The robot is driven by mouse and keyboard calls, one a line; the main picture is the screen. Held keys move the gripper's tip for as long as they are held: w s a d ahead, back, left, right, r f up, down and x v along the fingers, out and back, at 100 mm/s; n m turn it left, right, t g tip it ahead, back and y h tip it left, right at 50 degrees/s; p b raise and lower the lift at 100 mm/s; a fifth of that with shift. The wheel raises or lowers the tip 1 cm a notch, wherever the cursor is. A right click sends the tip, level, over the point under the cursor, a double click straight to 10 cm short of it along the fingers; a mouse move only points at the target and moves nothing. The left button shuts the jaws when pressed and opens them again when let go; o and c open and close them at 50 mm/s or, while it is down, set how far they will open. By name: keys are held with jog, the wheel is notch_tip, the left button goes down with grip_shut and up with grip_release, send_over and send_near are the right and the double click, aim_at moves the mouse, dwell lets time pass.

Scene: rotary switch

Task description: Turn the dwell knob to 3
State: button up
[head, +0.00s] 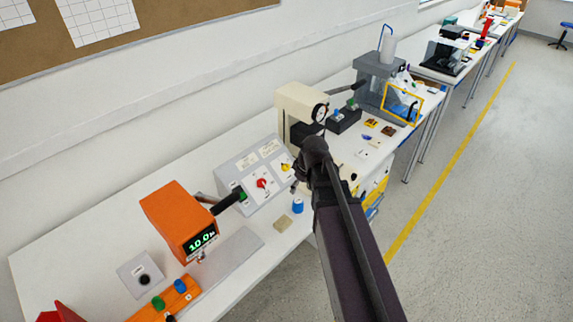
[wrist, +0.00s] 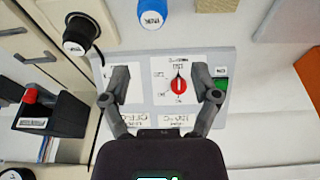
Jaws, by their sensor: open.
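A grey sloped control panel (head: 229,172) stands on the bench in the head view and fills the middle of the wrist view (wrist: 240,62). It carries a red rotary knob (head: 261,183), also in the wrist view (wrist: 178,86), with a white pointer line running up and down that picture. Small markings ring the red knob, too blurred to read. A yellow knob (head: 286,166) sits to its right in the head view. Which knob is the dwell one cannot be read. My gripper (wrist: 160,86) is open and empty over the panel, its fingers either side of the red knob.
A green switch (wrist: 221,85) is beside the right finger. An orange device (head: 180,220) with a lit display stands left of the panel, a cream press (head: 298,104) behind right. A blue-capped bottle (head: 298,206) and a tan block (head: 283,224) lie in front.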

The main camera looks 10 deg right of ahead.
aim_at(287, 167)
jog(key=w+d+r+n+t+p, duration=0.1)
jog(key=w+r+n, duration=0.1)
jog(key=w, duration=0.3)
jog(key=w+d+r+n+t+y+p, duration=0.1)
jog(key=w+r+n, duration=0.1)
jog(key=w+n, duration=0.2)
jog(key=shift+w+d+r+n+t, duration=0.3)
jog(key=shift+w+n, duration=0.1)
jog(key=shift+w, duration=0.8)
jog(key=shift+f, duration=0.15)
jog(key=b+x, duration=1.1)
jog(key=x, duration=0.2)
jog(key=shift+w+a+f+b, duration=0.15)
jog(key=shift+f+b, duration=0.05)
jog(key=shift+b, duration=0.15)
jog(key=shift+c, duration=0.2)
